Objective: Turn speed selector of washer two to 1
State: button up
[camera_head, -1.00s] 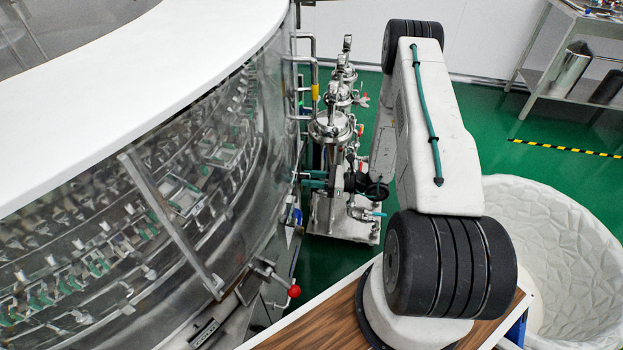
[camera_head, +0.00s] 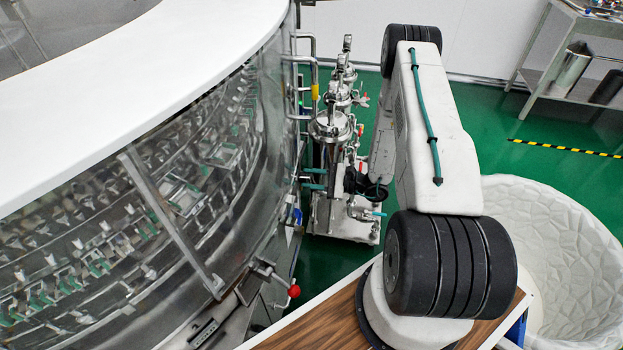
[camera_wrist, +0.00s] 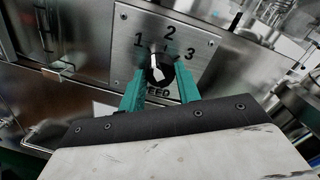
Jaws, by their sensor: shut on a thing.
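In the wrist view the speed selector is a black round knob (camera_wrist: 166,70) with a white pointer, on a metal plate (camera_wrist: 203,45) marked 1, 2 and 3. The pointer tips up and slightly left, toward the space between 1 and 2; its exact setting is hard to read. My gripper (camera_wrist: 160,86) has its teal fingers on both sides of the knob and is shut on it. The label under the knob is partly hidden; "EED" shows. In the head view my gripper (camera_head: 315,180) reaches left to the washer (camera_head: 240,180); the knob cannot be made out there.
Metal filter vessels and pipes (camera_head: 332,128) stand just behind my gripper. A red-knobbed lever (camera_head: 294,291) sticks out of the washer's lower front. A large white textured tub (camera_head: 570,260) is at the right, and a metal shelf (camera_head: 575,60) stands at the back right.

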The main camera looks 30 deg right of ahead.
jog(key=shift+n, duration=0.6)
jog(key=o, duration=1)
jog(key=v, duration=0.7)
jog(key=shift+s+d, duration=0.25)
jog(key=shift+d, duration=0.1)
